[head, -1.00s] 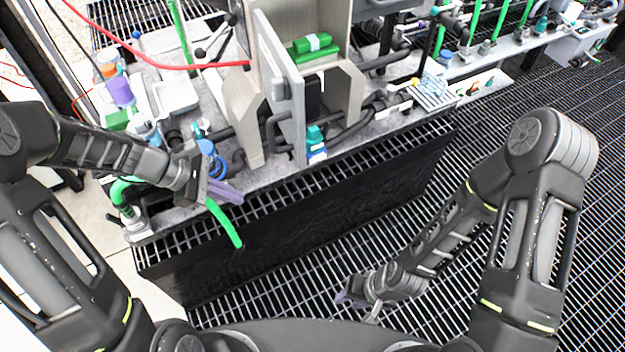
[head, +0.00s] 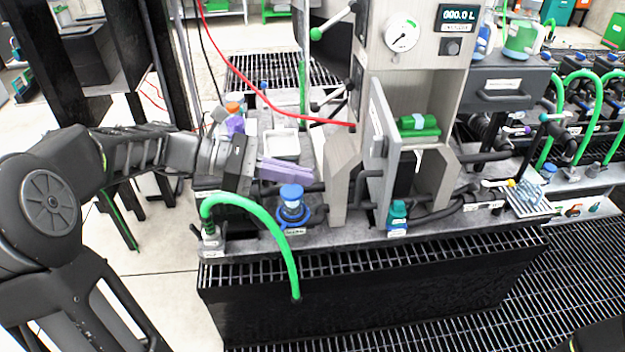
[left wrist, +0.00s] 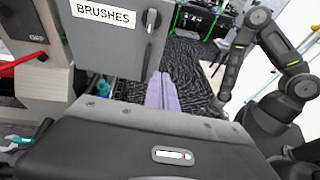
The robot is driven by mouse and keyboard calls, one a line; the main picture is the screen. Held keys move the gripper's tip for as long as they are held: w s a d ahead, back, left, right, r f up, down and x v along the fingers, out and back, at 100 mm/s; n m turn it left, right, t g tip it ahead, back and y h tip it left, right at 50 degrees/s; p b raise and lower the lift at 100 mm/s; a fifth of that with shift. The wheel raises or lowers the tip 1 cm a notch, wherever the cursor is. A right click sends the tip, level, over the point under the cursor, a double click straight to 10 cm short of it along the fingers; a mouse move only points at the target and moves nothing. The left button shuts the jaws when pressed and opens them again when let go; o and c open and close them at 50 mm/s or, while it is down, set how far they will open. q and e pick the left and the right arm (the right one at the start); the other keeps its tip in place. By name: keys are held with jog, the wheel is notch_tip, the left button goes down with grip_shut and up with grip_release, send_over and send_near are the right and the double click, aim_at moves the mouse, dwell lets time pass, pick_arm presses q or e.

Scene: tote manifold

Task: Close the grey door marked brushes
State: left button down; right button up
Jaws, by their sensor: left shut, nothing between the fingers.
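The grey door (head: 378,150) stands open at the front of the beige cabinet, swung out towards me. In the left wrist view its face, marked BRUSHES, is close at the top left (left wrist: 112,48), with a small latch at its right side. My left gripper (head: 311,172) has its purple fingers shut and empty, left of the door and apart from it in the head view. In the left wrist view the fingers (left wrist: 162,76) point just past the door's lower right corner. My right gripper (left wrist: 215,106) is small at the end of my right arm; its jaws are unclear.
A green case (head: 418,128) sits inside the cabinet. A green hose (head: 262,216) arches below my left gripper. A red cable (head: 290,115) runs behind it.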

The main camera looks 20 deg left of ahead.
pick_arm(q)
jog(key=d+f+b, duration=0.2)
jog(key=b, duration=0.2)
jog(key=p, duration=0.2)
send_near(385, 189)
jog(key=x, duration=0.6)
jog(key=shift+a+f, duration=0.1)
jog(key=shift+a, duration=0.05)
jog(key=shift+w+d, duration=0.2)
jog(key=shift+d, duration=0.1)
